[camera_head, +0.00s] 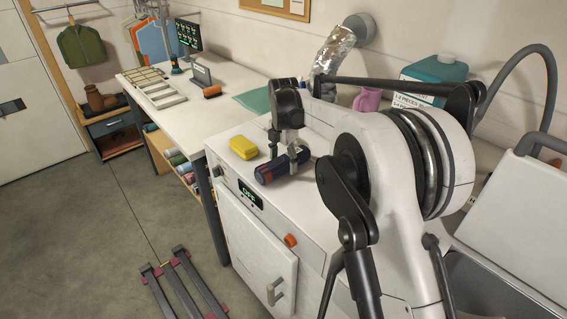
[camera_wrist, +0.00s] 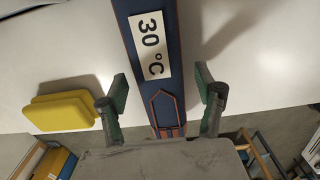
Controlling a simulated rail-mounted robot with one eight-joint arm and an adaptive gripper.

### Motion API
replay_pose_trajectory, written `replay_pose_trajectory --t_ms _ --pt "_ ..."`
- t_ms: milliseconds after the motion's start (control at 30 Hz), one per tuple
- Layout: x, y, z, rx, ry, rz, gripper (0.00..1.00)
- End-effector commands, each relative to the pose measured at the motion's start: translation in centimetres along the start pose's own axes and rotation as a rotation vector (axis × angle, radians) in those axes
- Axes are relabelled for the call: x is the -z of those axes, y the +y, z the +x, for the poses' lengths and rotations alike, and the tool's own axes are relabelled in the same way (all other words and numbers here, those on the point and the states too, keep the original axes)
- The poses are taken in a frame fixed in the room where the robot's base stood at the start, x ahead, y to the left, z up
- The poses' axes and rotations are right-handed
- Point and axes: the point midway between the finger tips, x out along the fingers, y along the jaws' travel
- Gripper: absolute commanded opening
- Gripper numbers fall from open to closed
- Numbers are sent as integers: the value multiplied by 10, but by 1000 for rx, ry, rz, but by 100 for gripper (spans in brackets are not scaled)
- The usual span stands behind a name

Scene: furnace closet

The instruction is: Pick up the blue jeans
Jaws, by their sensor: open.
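The blue jeans (camera_head: 270,172) are a dark navy rolled bundle with orange stitching, lying on the white top of the appliance. In the wrist view the jeans (camera_wrist: 152,85) run lengthwise between my fingers, with a white "30 °C" label on them. My gripper (camera_head: 283,155) points down over the jeans. In the wrist view my gripper (camera_wrist: 163,90) is open, one finger on each side, with visible gaps to the jeans. Whether the fingertips reach down beside the bundle is hard to tell. My gripper and wrist hide part of the jeans.
A yellow sponge-like block (camera_head: 243,147) lies left of the jeans, also in the wrist view (camera_wrist: 60,111). The appliance's front edge is close to the jeans. A white table (camera_head: 225,85) stands beyond.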

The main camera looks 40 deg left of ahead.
Motion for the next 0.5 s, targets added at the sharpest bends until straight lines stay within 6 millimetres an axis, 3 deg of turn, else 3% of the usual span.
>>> replay_pose_trajectory --t_ms 300,500 --pt "0 0 10 0 0 0 67" --pt "0 0 10 0 0 0 40"
